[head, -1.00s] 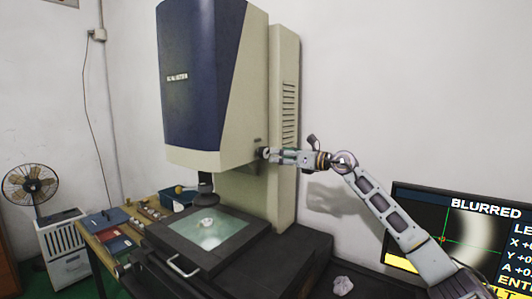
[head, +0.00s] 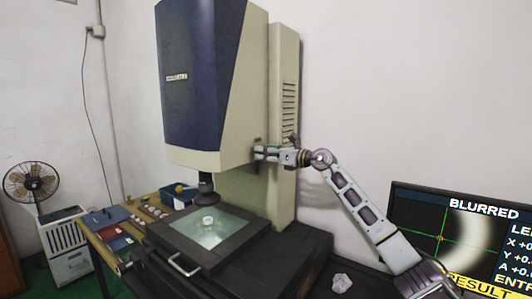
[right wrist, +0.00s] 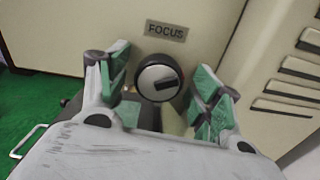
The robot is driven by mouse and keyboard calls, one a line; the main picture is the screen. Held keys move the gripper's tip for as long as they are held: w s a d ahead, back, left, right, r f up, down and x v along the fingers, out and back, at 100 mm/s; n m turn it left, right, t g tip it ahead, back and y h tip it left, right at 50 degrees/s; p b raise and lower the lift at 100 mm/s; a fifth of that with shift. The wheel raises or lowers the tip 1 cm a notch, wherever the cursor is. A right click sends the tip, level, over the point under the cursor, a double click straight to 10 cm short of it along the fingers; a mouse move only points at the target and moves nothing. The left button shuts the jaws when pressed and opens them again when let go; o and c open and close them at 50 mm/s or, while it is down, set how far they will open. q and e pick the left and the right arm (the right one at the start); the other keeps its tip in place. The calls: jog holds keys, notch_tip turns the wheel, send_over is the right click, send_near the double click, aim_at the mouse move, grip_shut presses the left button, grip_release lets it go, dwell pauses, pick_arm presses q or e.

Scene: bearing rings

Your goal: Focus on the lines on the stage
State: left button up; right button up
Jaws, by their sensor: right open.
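The measuring machine (head: 205,80) has a dark blue and cream head above a lit glass stage (head: 212,230). A small pale ring (head: 208,222) sits on the stage glass under the lens (head: 206,187). My right gripper (head: 258,153) is at the side of the machine's head. In the right wrist view, its open green-padded fingers (right wrist: 160,95) stand on either side of the black and silver focus knob (right wrist: 158,78), with gaps to it. A FOCUS label (right wrist: 166,31) is above the knob. The monitor (head: 460,240) reads BLURRED and shows a soft-edged pale arc. My left gripper is out of view.
A side table (head: 110,252) at left holds a blue tray, books and several small parts. A fan (head: 32,182) stands on a white cabinet behind it. Crumpled paper (head: 341,282) lies right of the machine. A drawer-like handle (head: 186,266) juts from the stage front.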

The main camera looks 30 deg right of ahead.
jog(key=shift+w+a, duration=0.15)
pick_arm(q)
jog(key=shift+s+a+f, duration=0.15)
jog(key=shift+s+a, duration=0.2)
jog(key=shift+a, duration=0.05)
pick_arm(e)
jog(key=c, duration=1)
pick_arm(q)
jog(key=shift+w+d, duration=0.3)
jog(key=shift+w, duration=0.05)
pick_arm(e)
jog(key=shift+c, duration=0.2)
